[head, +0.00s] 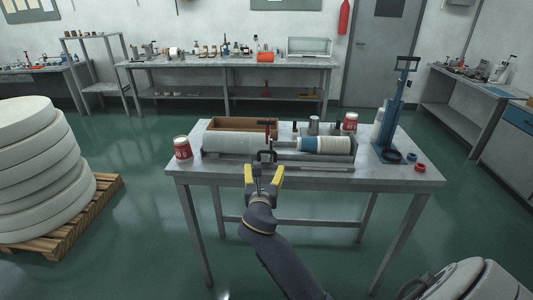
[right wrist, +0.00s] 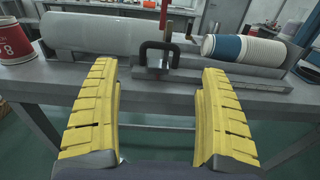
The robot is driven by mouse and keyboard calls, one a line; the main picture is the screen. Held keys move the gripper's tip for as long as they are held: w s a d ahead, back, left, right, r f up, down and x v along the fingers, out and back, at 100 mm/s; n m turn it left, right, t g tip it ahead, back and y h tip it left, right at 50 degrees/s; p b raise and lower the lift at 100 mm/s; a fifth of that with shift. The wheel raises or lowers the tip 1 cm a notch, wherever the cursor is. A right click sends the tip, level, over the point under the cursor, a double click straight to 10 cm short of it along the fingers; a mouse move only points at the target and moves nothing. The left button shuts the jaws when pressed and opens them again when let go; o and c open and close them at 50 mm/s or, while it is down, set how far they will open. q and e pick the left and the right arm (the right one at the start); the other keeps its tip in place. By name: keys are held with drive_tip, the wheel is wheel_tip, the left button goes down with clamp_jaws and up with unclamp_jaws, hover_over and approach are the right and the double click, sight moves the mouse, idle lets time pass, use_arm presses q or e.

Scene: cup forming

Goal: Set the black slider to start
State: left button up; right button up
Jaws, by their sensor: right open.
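The black slider (head: 266,155) is a U-shaped black handle on a metal block at the front of the machine on the table, near the middle of its rail. In the right wrist view the slider's handle (right wrist: 144,57) stands upright between and beyond my yellow fingertips. My right gripper (head: 265,172) is open and empty, in front of the slider at the table's front edge; it also fills the near part of the right wrist view (right wrist: 158,85). No contact with the slider shows. My left gripper is not in view.
A grey cylinder (head: 229,142) lies left of the slider, and a stack of blue and white cups (head: 325,145) lies right. A blue press (head: 390,130) stands on the table's right (head: 425,175). A red-topped upright (right wrist: 164,15) rises behind the slider.

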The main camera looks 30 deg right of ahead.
sight(267, 152)
drive_tip(key=x, duration=1.1)
drive_tip(key=shift+w+d, duration=0.2)
drive_tip(key=shift+w, duration=0.05)
